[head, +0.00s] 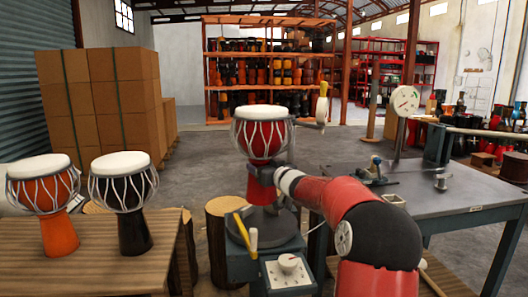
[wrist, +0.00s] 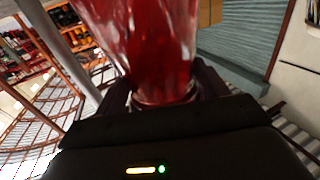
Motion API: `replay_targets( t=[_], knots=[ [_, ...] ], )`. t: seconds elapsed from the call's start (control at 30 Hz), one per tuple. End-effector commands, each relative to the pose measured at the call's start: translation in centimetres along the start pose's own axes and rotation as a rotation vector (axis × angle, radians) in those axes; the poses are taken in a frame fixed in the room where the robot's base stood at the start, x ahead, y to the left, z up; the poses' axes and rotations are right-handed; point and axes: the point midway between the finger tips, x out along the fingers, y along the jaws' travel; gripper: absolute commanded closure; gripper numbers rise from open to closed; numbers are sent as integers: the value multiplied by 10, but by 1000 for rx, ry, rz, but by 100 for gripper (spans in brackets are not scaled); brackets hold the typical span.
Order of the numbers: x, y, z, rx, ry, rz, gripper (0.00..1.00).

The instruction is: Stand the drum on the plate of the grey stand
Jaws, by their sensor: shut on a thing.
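A red goblet drum (head: 264,140) with a white head and white cords is upright in the middle of the head view. My gripper (head: 263,172) is shut on its narrow waist. In the wrist view the red drum (wrist: 158,50) fills the space between my dark fingers (wrist: 165,98). The grey stand (head: 245,266) has a round grey plate (head: 284,240) on top, below the drum. The drum's lower part is partly hidden by my gripper, and I cannot tell whether its foot touches the plate.
An orange drum (head: 48,198) and a black drum (head: 127,195) stand on a wooden table (head: 95,262) at left. A yellow-handled tool (head: 246,234) rises at the stand's front. A grey workbench (head: 450,193) with a dial gauge (head: 405,101) is at right. Cardboard boxes (head: 105,100) are stacked behind.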

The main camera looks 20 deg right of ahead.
Motion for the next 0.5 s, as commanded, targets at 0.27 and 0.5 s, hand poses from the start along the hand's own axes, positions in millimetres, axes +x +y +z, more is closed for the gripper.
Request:
replay_targets(
  t=[0.27,0.5],
  knots=[
    [0,-1,27,-4,8,-3,88],
    [0,-1,57,0,5,-2,88]
  ],
)
